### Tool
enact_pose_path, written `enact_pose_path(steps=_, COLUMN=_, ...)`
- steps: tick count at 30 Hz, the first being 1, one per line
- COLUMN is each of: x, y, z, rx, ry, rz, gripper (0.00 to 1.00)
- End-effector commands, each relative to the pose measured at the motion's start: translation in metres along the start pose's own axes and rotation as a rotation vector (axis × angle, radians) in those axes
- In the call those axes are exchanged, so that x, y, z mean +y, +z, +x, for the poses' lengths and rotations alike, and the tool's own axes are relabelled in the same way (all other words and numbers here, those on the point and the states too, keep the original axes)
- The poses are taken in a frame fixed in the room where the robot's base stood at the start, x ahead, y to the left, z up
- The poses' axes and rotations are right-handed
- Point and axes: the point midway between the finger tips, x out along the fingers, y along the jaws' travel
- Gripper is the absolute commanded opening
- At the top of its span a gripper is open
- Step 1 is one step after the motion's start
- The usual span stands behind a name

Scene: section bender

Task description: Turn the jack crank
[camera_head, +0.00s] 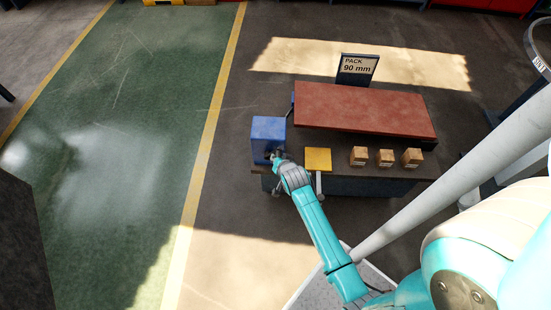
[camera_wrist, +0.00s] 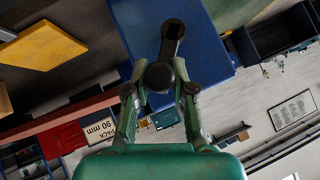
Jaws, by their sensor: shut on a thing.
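The jack crank (camera_wrist: 172,42) is a dark arm with a rounded knob, on the face of a blue box (camera_head: 268,130). In the wrist view, the blue box (camera_wrist: 212,55) fills the space behind the crank. The crank arm points up in that view, and its knob is at the lower end. My gripper (camera_wrist: 160,90) has a finger on each side of the knob and is shut on it. In the head view, my gripper (camera_head: 277,160) is at the near side of the blue box and hides most of the crank.
A yellow square plate (camera_head: 318,158) is just right of my gripper. A red slab (camera_head: 360,107) lies behind it, with a "PACK 90 mm" sign (camera_head: 357,68). Three small cartons (camera_head: 386,157) stand on the dark bench at right. The green floor lane (camera_head: 120,130) at left is clear.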

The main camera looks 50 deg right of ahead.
Motion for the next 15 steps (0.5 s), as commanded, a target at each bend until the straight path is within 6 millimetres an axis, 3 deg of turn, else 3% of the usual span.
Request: enact_pose_path(steps=15, x=0.0041, y=0.0030, z=0.0015, rx=-0.005, ry=-0.031, rz=0.032, gripper=0.00)
